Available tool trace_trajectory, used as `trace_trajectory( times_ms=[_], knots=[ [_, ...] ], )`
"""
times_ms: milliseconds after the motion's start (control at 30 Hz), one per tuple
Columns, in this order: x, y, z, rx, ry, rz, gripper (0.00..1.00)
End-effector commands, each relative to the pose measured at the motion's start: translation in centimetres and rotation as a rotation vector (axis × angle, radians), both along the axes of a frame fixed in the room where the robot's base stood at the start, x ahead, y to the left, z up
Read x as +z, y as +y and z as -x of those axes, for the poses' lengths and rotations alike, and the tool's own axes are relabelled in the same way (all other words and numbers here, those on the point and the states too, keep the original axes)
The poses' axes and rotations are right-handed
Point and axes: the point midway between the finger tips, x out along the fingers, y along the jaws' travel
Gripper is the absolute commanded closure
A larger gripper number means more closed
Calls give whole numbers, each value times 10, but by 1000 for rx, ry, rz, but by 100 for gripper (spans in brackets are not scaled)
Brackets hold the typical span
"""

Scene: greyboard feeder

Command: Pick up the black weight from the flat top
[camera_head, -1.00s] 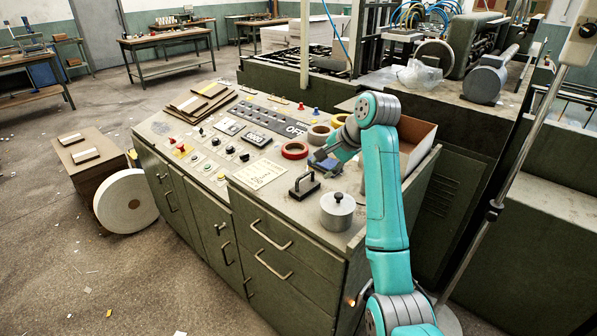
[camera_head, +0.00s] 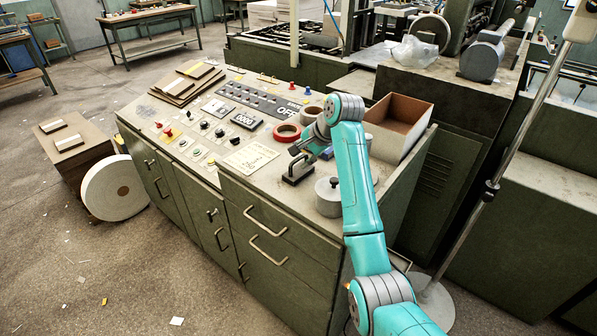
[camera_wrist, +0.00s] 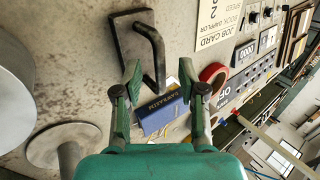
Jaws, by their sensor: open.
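The black weight (camera_head: 298,172) is a dark flat block with a raised bar handle. It stands on the flat right part of the console top (camera_head: 262,182). In the wrist view the weight (camera_wrist: 128,38) lies at the top centre, and its handle reaches down toward the space between my fingers. My gripper (camera_wrist: 160,76) is open, with one finger on each side of the handle's lower end as seen there; I cannot tell how far above it they are. In the head view my gripper (camera_head: 303,147) is just behind the weight, partly hidden by my own arm.
A grey round weight with a knob (camera_head: 328,198) stands close to the right of the black weight. A red tape roll (camera_head: 287,132) and a blue box (camera_wrist: 160,114) lie near my gripper. An open cardboard box (camera_head: 402,127) stands at the right. A label card (camera_head: 251,157) lies left.

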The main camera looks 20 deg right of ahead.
Motion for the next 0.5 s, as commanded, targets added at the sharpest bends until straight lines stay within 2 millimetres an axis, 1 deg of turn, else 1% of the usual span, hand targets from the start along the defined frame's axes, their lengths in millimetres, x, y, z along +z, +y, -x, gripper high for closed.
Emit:
trace_trajectory(
  times_ms=[33,100,200,467,500],
  knots=[
    [-6,2,-3,1,1,0,59],
    [-13,5,-7,1,1,0,59],
    [-19,6,-10,0,0,0,59],
    [-20,7,-11,-1,0,1,59],
    [-20,7,-11,-1,0,1,69]
  ],
)
